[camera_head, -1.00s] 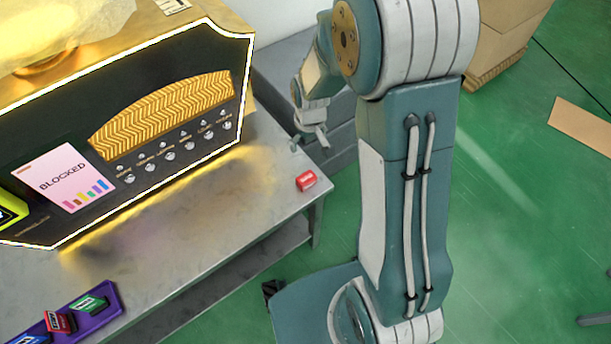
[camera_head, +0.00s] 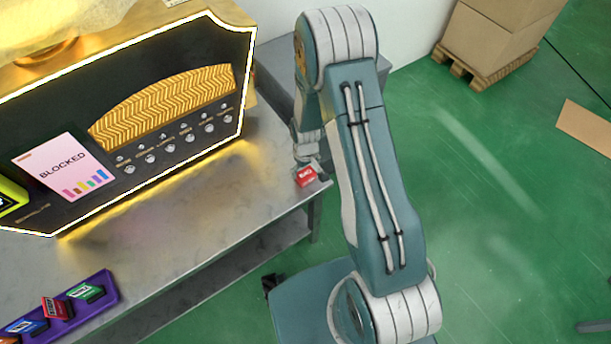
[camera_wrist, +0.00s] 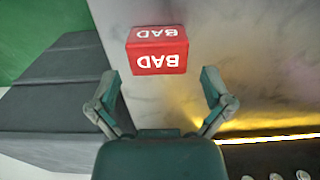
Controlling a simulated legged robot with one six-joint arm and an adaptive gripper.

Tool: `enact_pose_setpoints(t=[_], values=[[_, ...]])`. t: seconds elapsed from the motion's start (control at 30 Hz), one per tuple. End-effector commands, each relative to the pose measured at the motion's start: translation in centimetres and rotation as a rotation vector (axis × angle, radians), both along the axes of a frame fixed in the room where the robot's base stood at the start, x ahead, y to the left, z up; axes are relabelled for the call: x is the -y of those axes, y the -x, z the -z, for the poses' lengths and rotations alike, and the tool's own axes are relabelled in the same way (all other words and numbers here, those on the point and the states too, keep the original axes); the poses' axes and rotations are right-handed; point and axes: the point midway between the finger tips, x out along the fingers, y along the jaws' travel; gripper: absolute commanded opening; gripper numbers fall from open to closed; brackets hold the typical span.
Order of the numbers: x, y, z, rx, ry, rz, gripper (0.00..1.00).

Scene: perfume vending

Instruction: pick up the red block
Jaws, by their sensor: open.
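The red block (camera_head: 306,176) lies near the right end of the metal table (camera_head: 215,215). In the wrist view the red block (camera_wrist: 157,50) has white "BAD" lettering on two faces and sits ahead of my fingertips, roughly centred between them. My gripper (camera_wrist: 157,82) is open and empty, with a finger to each side. In the head view my gripper (camera_head: 306,160) is just behind the block and partly hidden by my arm.
A dark vending machine (camera_head: 165,110) with a "BLOCKED" panel (camera_head: 62,165) and glowing edges stands on the table at left. A purple tray (camera_head: 107,298) with several coloured blocks lies at front left. Cardboard boxes (camera_head: 497,35) stand on a pallet at the back.

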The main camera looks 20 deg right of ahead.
Motion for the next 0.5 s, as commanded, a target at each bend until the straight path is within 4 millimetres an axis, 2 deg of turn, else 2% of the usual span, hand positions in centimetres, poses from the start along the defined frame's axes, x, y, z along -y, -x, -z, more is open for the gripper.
enact_pose_setpoints(t=[0.2, 0.3, 0.5], values=[[0.1, -0.2, 3.3, -0.004, 0.000, 0.000, 1.00], [0.1, -0.3, 4.3, -0.003, 0.000, 0.000, 1.00], [0.1, -0.3, 4.7, 0.000, 0.000, 0.000, 1.00]])
